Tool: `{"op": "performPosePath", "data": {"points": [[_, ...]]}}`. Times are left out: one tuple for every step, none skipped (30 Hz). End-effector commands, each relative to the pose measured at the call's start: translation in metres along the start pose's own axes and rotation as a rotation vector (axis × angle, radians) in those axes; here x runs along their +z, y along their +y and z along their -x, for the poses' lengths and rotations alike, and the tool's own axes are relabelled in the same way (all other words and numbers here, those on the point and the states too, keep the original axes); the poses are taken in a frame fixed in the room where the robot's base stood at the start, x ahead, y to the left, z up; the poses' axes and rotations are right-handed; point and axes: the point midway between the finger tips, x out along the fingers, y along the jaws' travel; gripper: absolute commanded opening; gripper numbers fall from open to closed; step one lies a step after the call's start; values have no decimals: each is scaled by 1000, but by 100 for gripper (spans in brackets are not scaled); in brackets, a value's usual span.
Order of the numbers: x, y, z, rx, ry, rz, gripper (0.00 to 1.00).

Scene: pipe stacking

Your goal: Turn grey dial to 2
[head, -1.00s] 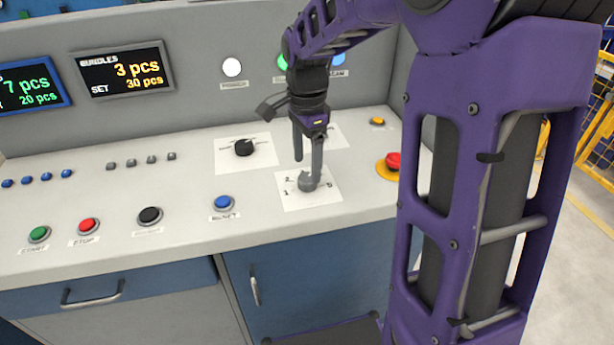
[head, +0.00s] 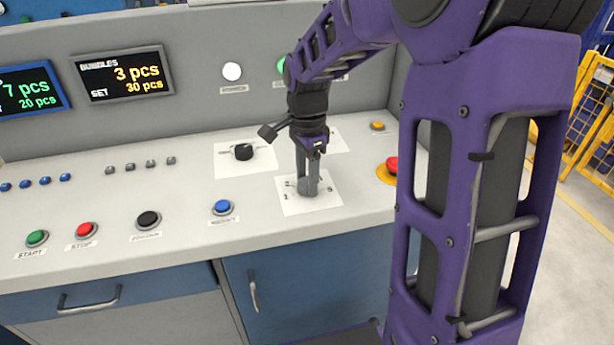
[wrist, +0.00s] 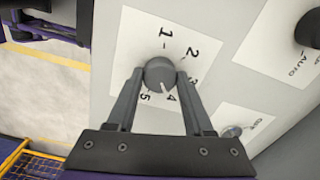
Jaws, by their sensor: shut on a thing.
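The grey dial (wrist: 159,74) sits on a white plate (wrist: 205,30) marked 1 to 5 in the wrist view. A light mark on the dial's edge appears to point toward the 4. My gripper (wrist: 160,75) has one finger on each side of the dial and is shut on it. In the head view my gripper (head: 308,190) points down at the white plate (head: 325,203), and its fingers hide most of the dial.
A black dial (head: 243,152) on another plate lies behind and left. A blue button (head: 222,207) is to the left. A red emergency button (head: 391,165) on a yellow base is to the right, close to my arm.

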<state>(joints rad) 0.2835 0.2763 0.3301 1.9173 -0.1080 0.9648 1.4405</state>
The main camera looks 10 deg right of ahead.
Motion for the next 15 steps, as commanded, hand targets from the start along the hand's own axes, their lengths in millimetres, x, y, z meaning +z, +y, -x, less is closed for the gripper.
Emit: {"op": "performPosePath", "data": {"points": [[0,0,0,0,0,0,4],[0,0,0,0,0,0,0],[0,0,0,0,0,0,0],[0,0,0,0,0,0,0],[0,0,0,0,0,1,0],[0,0,0,0,0,4,0],[0,0,1,0,0,6,0],[0,0,1,0,0,10,0],[0,0,1,0,0,17,0],[0,0,1,0,0,23,0],[0,0,1,0,0,32,0],[0,0,1,1,0,47,0],[0,0,1,1,0,59,0],[0,0,2,1,0,74,0],[1,0,2,1,0,95,0]]}}
